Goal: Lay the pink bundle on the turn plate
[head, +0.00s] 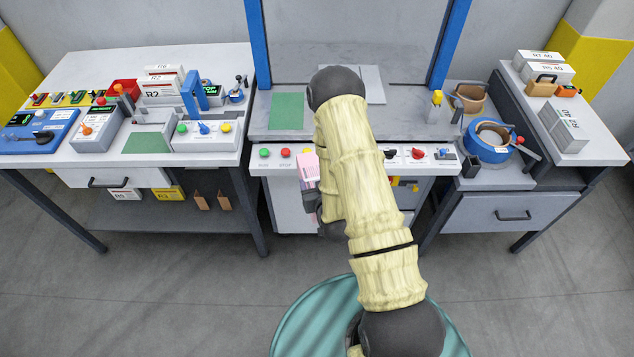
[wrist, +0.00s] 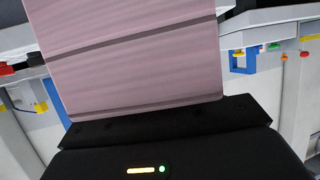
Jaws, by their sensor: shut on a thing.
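The pink bundle (head: 308,168) shows in the head view in front of the middle station, left of my arm. It fills much of the wrist view (wrist: 135,60) as a pale pink block with a dark band across it. My gripper (head: 311,194), partly hidden by my arm, is shut on the bundle's near end; its black jaws also show in the wrist view (wrist: 165,122). The bundle is held clear in front of the station's button panel. A flat light grey plate (head: 370,84), possibly the turn plate, lies on the middle station, partly hidden behind my arm.
The middle station has blue posts (head: 258,45), a green pad (head: 287,111) and a front panel with knobs (head: 417,153). A left table (head: 80,62) holds control boxes and bundles. A right bench (head: 600,148) holds stacks, with a blue strap reel (head: 487,150) beside it.

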